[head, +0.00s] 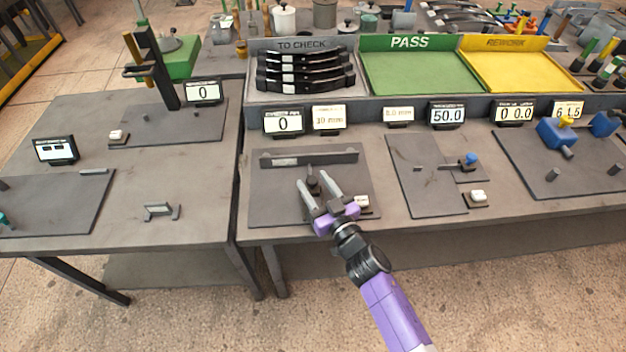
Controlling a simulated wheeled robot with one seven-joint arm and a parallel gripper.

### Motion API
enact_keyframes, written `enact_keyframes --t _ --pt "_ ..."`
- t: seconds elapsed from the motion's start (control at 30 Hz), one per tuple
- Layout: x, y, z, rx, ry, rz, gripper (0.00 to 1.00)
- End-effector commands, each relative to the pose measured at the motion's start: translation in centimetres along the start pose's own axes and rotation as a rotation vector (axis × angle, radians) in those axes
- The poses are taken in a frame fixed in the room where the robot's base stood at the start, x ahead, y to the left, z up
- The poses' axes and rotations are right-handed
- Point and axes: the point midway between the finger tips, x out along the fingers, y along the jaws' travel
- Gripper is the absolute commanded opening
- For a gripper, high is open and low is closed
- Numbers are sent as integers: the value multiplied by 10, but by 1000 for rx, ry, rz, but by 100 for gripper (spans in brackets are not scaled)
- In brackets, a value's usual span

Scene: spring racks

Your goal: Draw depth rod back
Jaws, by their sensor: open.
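My gripper (314,179) is open over the dark plate (268,207) of the middle station. Its two grey fingers stand either side of a small dark piece with a knob (314,186), which looks like the depth rod's handle. I cannot tell whether the fingers touch it. A short dark stem runs from it toward a long dark bar (280,159) at the back of the plate. The purple gripper body hides the front of this piece. Behind the plate, one display (283,122) reads 0 and a label (328,119) reads 10 mm.
A small white button block (362,202) sits close right of my gripper. Behind are a TO CHECK tray (262,92) of dark parts, a green PASS tray (420,75) and a yellow REWORK tray (510,70). Another plate (425,190) lies to the right.

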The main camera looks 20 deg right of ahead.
Motion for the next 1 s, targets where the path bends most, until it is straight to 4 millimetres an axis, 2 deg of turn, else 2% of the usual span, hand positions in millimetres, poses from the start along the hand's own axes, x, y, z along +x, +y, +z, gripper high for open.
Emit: enact_keyframes --t 0.2,0.47,0.7,1.0 --pt "15 0 0 0 0 0 49" --pt "16 0 0 0 0 0 49" --pt "16 0 0 -1 0 0 1" --pt "16 0 0 -1 0 -1 0"
